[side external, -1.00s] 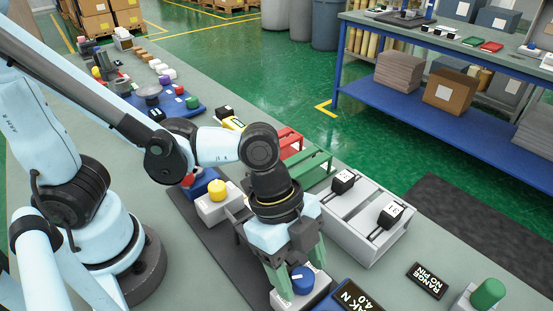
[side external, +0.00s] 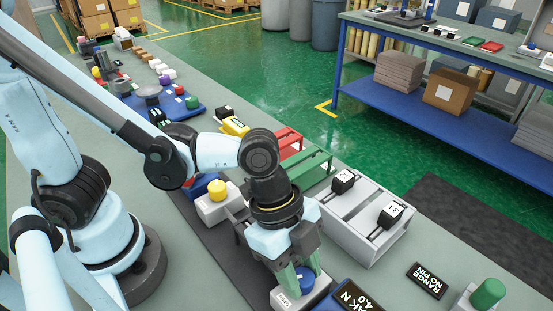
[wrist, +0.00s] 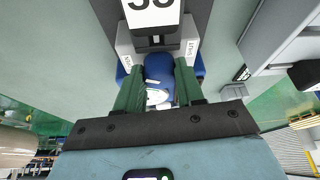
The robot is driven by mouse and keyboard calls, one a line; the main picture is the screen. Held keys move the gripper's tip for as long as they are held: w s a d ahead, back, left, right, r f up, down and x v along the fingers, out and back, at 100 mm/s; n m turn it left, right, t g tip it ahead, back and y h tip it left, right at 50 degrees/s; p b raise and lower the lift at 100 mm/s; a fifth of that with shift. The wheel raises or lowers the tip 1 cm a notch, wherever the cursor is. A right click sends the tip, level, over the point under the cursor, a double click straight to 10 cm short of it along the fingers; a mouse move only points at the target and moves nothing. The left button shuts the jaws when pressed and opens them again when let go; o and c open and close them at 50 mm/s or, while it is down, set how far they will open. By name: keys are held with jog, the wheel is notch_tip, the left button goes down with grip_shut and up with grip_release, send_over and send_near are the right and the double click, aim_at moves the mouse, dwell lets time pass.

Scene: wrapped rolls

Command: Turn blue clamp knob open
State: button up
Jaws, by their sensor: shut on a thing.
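The blue clamp knob (side external: 306,283) sits on a pale grey block (side external: 283,299) with a small printed label, near the front of the bench in the side view. My gripper (side external: 302,274) points down over it, its green fingers shut on the knob's sides. In the wrist view the blue knob (wrist: 158,66) shows between the two green fingers, with the grey block (wrist: 127,47) and its lettering beyond. The fingers hide part of the knob, and I cannot tell how far it is turned.
A yellow knob (side external: 217,188) on a similar block stands behind my gripper. A grey two-slot fixture (side external: 372,222) with black labelled cubes is to the right. A dark display panel (side external: 355,297) sits close to the knob's block. A green knob (side external: 488,293) is farther right.

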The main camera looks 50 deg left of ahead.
jog(key=shift+s+n+t, duration=0.1)
jog(key=shift+n+t, duration=0.4)
jog(key=shift+n, duration=0.8)
jog(key=o, duration=1)
jog(key=shift+o, duration=0.2)
jog(key=shift+r, duration=0.1)
jog(key=v, duration=1.2)
jog(key=shift+d, duration=0.15)
